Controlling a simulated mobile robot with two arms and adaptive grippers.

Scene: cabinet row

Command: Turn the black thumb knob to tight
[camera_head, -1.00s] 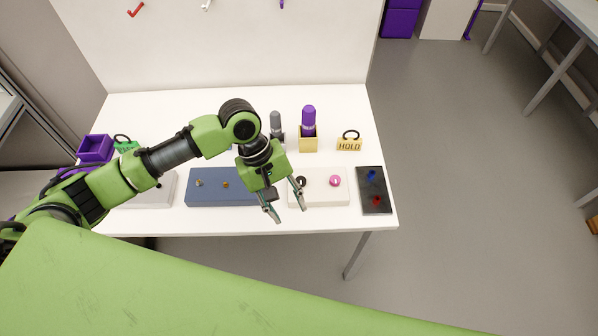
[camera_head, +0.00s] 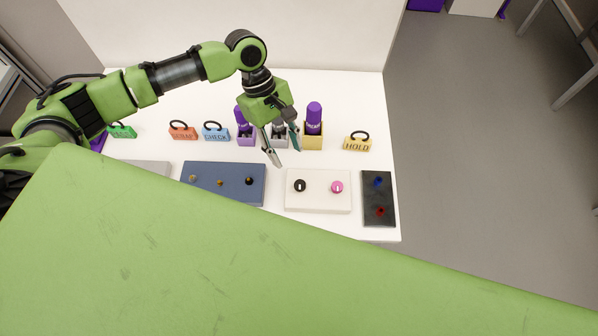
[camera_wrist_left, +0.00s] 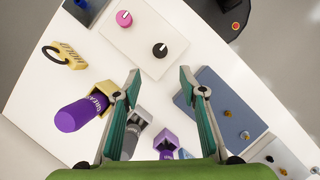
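A white panel box (camera_head: 318,204) on the table carries a round black knob (camera_head: 299,186) with a white pointer line, and a pink knob (camera_head: 337,187) to its right. In the head view the black knob's line runs roughly up and down; no tight label is readable. The black knob also shows in the wrist view (camera_wrist_left: 160,50), with the white box (camera_wrist_left: 128,44) around it. My left gripper (camera_head: 284,156) is open and empty, its fingers apart, above the table behind the white box, not touching the knob. My right gripper is not in view.
A blue box (camera_head: 224,197) with small brass and dark knobs is left of the white box. A black plate (camera_head: 379,207) with blue and red knobs is right. Behind stand a purple bottle (camera_head: 314,117) and a yellow HOLD tag (camera_head: 357,144). The white tabletop (camera_head: 340,226) is bare in front.

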